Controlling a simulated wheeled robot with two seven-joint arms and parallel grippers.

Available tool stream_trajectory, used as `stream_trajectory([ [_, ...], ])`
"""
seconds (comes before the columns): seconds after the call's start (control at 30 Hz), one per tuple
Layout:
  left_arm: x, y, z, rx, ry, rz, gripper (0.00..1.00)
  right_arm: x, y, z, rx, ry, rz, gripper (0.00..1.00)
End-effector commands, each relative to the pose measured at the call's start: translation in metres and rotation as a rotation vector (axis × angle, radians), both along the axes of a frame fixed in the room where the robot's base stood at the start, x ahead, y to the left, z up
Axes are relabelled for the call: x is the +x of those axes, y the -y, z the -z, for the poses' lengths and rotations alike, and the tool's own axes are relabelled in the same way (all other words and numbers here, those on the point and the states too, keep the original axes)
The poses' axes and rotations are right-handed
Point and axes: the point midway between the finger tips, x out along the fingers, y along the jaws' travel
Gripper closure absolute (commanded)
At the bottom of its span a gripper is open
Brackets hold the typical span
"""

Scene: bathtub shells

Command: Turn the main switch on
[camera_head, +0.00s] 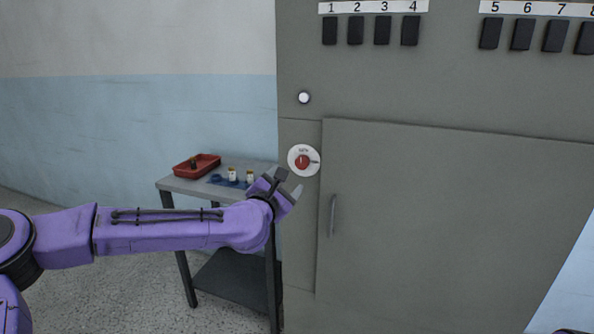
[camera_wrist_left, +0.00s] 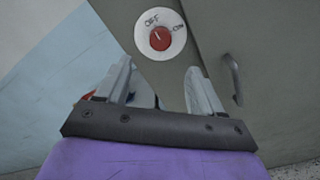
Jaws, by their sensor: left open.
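The main switch (camera_head: 302,161) is a red round knob on a white round plate, on the front of the grey cabinet (camera_head: 450,200), left of the door handle. In the left wrist view the switch (camera_wrist_left: 159,38) shows ahead, beyond the fingertips, with "OFF" lettered at its upper left and a second, smaller label at its right. The knob's light mark points up toward the "OFF" side. My left gripper (camera_head: 287,184) is just below and left of the switch, apart from it. In the left wrist view its two fingers (camera_wrist_left: 160,80) are spread, with nothing held. My right gripper is not in view.
A small grey table (camera_head: 187,184) stands left of the cabinet, behind my left arm. It holds a red tray (camera_head: 197,166) and small bottles (camera_head: 233,174). A door handle (camera_head: 333,215) sticks out below right of the switch. A round white light (camera_head: 304,97) sits above it.

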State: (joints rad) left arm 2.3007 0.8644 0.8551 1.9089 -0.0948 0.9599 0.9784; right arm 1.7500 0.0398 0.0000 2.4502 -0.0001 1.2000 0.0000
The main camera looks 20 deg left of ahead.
Motion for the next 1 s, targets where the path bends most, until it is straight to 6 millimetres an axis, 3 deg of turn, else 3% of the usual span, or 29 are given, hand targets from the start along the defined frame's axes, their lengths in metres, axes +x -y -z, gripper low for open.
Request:
stream_trajectory([
  [0.5,0.095,0.003,-0.003,-0.003,0.001,-0.002,0.33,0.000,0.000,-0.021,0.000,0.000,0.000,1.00],
  [0.87,0.104,0.004,-0.001,-0.004,0.001,0.000,0.33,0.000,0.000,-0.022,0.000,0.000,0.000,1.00],
  [1.0,0.104,0.003,-0.001,-0.004,0.000,-0.001,0.75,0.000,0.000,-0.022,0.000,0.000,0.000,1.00],
])
